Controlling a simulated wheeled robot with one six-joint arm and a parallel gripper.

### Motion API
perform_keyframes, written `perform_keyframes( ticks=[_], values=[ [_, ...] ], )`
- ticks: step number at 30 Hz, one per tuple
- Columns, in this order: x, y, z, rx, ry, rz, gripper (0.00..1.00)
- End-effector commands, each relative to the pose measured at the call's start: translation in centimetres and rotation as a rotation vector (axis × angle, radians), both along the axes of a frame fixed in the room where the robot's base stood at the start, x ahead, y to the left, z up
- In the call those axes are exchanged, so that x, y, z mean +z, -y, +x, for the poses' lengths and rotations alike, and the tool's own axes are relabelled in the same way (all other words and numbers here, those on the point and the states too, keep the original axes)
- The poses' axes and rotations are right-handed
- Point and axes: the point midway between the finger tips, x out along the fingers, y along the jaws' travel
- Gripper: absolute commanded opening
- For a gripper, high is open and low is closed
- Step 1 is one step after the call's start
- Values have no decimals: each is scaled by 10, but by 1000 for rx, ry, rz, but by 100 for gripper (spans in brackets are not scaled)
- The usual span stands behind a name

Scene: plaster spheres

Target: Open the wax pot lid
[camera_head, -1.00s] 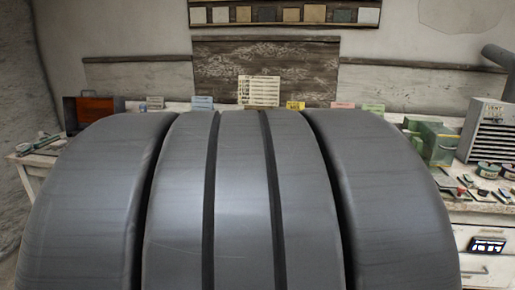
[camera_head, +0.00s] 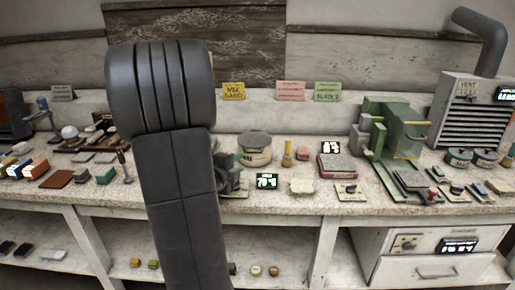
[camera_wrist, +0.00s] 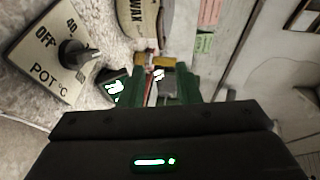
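The wax pot (camera_head: 254,157) is a round, cream-coloured pot on the bench, right of my arm in the head view. Its grey-brown lid (camera_head: 254,140) sits on top and looks closed. In the wrist view only part of the pot (camera_wrist: 140,20) shows at the top, with the letters WAX; its lid cannot be made out there. My gripper (camera_head: 231,179) is low over the bench, left of and nearer than the pot, and partly hidden by my arm.
A POT °C dial panel (camera_wrist: 62,55) is close at left in the wrist view. A lit display (camera_head: 267,181) stands before the pot, with a yellow bottle (camera_head: 287,153) and a red-edged box (camera_head: 337,166) to its right. A green machine (camera_head: 400,130) stands farther right.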

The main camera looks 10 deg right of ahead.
Motion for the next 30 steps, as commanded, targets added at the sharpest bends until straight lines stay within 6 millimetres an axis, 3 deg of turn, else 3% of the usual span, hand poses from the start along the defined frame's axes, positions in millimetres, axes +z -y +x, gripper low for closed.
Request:
perform_keyframes(
  ticks=[19,30],
  values=[
    [-23,72,88,1,-2,-2,30],
    [-27,84,103,4,-2,-2,30]
  ],
)
